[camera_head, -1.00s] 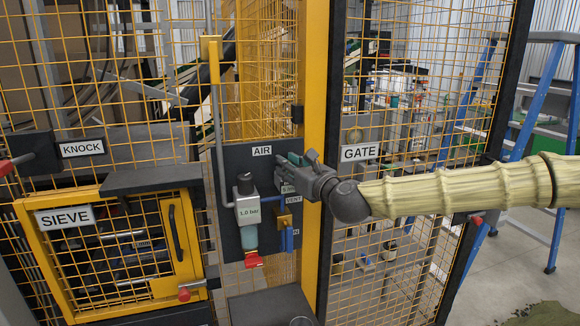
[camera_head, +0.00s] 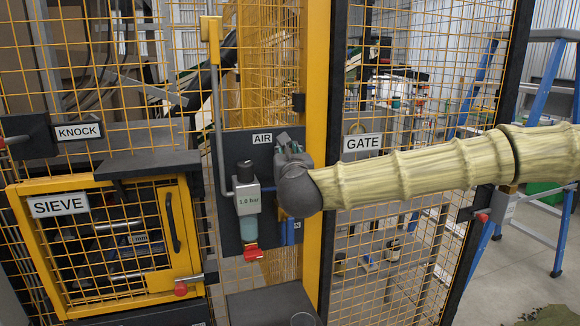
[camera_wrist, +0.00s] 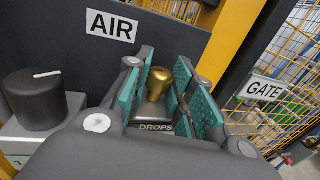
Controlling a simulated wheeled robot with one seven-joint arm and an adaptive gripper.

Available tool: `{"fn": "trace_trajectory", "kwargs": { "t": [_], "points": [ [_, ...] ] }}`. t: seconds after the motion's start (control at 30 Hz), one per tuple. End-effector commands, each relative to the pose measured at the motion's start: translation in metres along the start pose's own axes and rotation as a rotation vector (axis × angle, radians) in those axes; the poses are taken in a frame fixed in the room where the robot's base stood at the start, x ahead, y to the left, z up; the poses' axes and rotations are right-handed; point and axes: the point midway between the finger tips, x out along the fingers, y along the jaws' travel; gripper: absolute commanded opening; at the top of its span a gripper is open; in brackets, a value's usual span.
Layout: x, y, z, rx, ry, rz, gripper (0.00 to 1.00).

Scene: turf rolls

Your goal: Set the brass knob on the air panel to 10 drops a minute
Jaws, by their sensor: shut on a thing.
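The brass knob (camera_wrist: 160,82) sits between the teal pads of my gripper (camera_wrist: 165,68) in the wrist view, and the jaws are shut on it. A DROPS label (camera_wrist: 156,127) shows just below the knob; any number or scale there is hidden. The dark air panel (camera_head: 230,165) carries an AIR sign (camera_head: 262,138). In the head view my gripper (camera_head: 288,146) is at the panel's right side, and my wrist hides the knob and what lies behind it.
Left of my gripper is a regulator (camera_head: 247,200) with a black knob (camera_wrist: 36,100), a bar readout and a red tap (camera_head: 253,252). A yellow post (camera_head: 316,80) and the GATE sign (camera_head: 362,143) are to the right. A SIEVE door (camera_head: 110,240) is at left.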

Motion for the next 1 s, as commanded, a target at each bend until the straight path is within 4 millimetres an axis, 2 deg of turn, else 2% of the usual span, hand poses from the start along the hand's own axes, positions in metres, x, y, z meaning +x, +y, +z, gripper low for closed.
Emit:
{"fn": "trace_trajectory", "kwargs": {
  "t": [0.03,0.5,1.0],
  "points": [
    [0.0001,0.0029,-0.0064,0.000,-0.003,-0.040,0.00],
    [0.0017,0.0069,-0.0041,0.001,-0.003,-0.419,0.00],
    [0.0026,0.0073,0.0010,0.001,-0.003,-0.577,0.00]
  ]
}}
